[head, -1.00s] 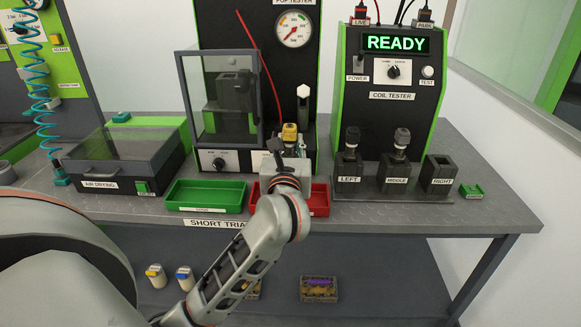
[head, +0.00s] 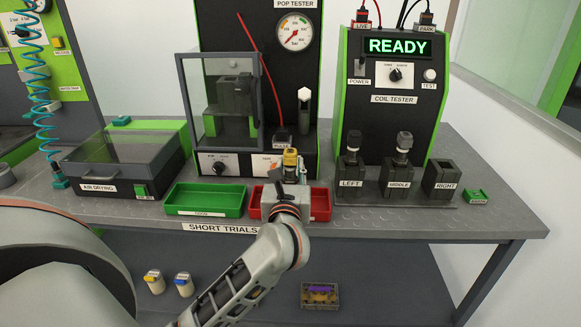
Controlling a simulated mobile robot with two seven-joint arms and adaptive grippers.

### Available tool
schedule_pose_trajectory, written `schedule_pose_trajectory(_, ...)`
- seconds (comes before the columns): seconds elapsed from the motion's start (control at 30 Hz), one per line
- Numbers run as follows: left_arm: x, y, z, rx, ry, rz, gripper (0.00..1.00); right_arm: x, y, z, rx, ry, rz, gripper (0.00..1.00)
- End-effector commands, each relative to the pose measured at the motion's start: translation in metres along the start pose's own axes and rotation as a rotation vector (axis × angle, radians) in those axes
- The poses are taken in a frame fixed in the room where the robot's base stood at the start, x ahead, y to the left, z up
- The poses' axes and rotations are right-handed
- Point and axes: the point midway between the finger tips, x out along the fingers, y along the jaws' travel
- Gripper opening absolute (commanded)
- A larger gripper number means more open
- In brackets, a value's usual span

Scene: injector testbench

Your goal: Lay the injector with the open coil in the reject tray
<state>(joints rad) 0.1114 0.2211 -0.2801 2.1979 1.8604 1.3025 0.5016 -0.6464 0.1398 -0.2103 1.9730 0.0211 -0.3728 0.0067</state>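The red tray (head: 321,204) stands at the front of the bench, below the pop tester; I take it as the reject tray. My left gripper (head: 285,181) is over this tray and hides its middle. It appears shut on an injector with a yellow top (head: 290,157), which stands roughly upright just beyond the fingers. The injector's lower part is hidden, so I cannot tell whether it touches the tray. Two dark-topped pieces stand in the left socket (head: 350,178) and middle socket (head: 397,180) of the coil tester. The right socket (head: 439,177) looks empty. My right gripper is not in view.
A green tray (head: 206,200) lies left of the red one. The air drying box (head: 112,165) is further left. The pop tester (head: 300,80) and coil tester (head: 390,115), reading READY, rise behind. A small green piece (head: 476,196) lies at the right.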

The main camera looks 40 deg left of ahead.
Motion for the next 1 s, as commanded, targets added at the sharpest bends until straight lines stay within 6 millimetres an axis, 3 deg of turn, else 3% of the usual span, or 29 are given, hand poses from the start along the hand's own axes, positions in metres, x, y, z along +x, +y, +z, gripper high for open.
schedule_pose_trajectory(0.47,-0.001,0.000,0.005,-0.001,0.000,-0.001,0.39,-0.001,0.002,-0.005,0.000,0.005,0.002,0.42)
schedule_pose_trajectory(1.0,-0.098,0.000,0.001,0.000,0.004,-0.001,0.39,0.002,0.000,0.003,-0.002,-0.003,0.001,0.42)
